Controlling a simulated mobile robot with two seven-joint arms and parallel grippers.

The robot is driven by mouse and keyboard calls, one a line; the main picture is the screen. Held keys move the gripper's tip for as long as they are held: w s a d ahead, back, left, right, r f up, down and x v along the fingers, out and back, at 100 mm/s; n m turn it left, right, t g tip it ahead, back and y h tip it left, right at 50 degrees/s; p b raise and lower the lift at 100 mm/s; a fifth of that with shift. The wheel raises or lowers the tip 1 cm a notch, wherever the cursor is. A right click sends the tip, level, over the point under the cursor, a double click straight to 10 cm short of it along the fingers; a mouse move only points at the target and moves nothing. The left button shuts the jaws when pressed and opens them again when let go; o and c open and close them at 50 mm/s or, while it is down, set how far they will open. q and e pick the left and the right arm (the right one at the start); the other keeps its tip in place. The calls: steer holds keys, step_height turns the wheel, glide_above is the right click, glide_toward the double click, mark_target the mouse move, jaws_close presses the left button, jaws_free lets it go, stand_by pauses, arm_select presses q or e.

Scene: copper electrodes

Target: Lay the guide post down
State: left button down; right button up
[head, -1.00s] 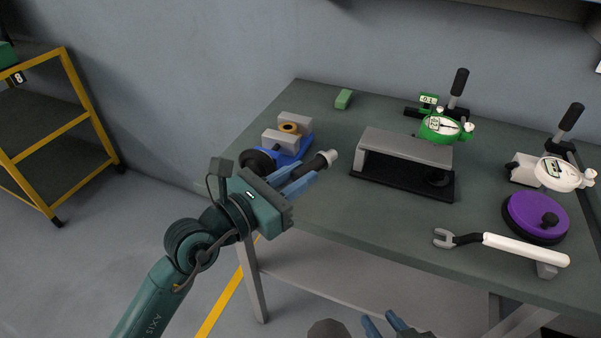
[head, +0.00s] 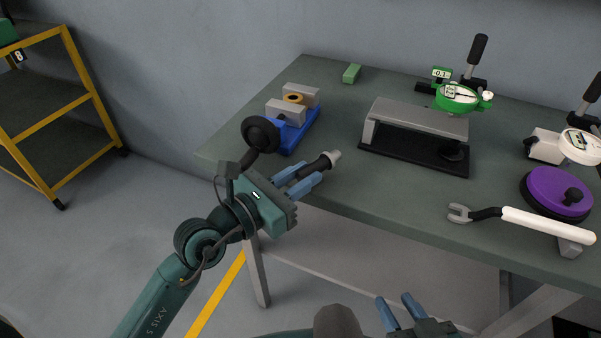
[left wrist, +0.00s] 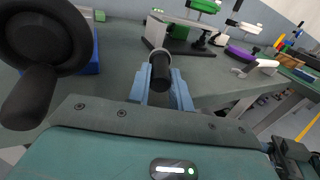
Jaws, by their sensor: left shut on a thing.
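The guide post (head: 319,164), a black rod with a silver collar at its far end, is in my left gripper (head: 301,180). The blue fingers close on its near part, and the post points away from the gripper over the table's front left edge. In the left wrist view the post (left wrist: 160,74) sits between the fingers (left wrist: 160,90). I cannot tell whether it touches the table. My right gripper (head: 401,308) is open and empty at the bottom of the head view, in front of the table.
A blue vise (head: 300,126) with a black handwheel (head: 261,134) stands close behind my left gripper. A grey bridge-shaped stand (head: 420,120) is right of the post. A wrench (head: 530,222), a purple disc (head: 556,191) and dial gauges lie further right. The tabletop (head: 375,190) before the stand is clear.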

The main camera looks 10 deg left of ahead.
arm_select(q)
steer(key=shift+f, duration=0.15)
steer(key=shift+f+b, duration=0.45)
steer(key=shift+f, duration=0.15)
steer(key=c, duration=1.1)
jaws_free()
steer(key=shift+o, duration=0.4)
steer(key=o, duration=0.5)
steer(key=shift+c, duration=0.2)
steer(key=shift+f, duration=0.1)
